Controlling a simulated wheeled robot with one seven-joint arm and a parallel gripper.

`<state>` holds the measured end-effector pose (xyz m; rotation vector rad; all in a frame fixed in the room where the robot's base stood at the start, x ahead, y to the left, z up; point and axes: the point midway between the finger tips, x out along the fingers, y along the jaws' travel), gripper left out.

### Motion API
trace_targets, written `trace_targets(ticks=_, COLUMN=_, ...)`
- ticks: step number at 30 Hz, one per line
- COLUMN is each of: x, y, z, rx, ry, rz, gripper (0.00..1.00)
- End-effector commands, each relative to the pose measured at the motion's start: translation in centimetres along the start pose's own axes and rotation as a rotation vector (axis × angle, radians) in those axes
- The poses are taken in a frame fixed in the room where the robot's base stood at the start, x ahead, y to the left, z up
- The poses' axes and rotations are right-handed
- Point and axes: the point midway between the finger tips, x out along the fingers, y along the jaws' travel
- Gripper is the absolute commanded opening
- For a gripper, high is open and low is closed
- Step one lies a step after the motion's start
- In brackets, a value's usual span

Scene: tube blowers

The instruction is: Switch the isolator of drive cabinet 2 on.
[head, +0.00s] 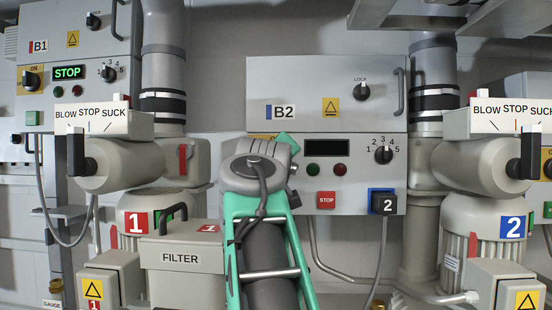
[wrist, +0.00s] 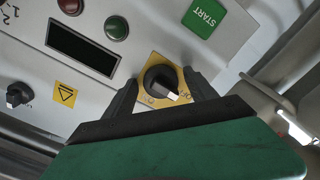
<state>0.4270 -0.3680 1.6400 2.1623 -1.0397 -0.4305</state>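Drive cabinet B2 (head: 300,85) is in the middle of the head view, with a dark display (head: 327,147). Its isolator is a black rotary knob (wrist: 157,78) with a pale-ended handle on a yellow plate (wrist: 146,66), seen in the wrist view. In the head view my arm hides the knob; only an edge of the yellow plate shows. My gripper (wrist: 162,80) is open, one dark finger on each side of the knob, with small gaps visible.
A green START button (wrist: 204,18) is beside the isolator. The red STOP button (head: 326,201), blue-framed 2 (head: 383,202) and speed selector (head: 383,155) share the panel. Cabinet B1 (head: 80,35) at left shows a lit STOP. The filter box (head: 181,255) stands left of my arm.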

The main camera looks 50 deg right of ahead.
Motion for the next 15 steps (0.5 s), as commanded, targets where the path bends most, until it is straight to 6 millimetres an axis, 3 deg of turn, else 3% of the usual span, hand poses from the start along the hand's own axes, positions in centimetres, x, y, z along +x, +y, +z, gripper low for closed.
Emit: trace_targets(ticks=15, x=-0.03, y=0.00, z=-0.02, rx=0.000, ry=0.000, rz=0.000, gripper=0.22)
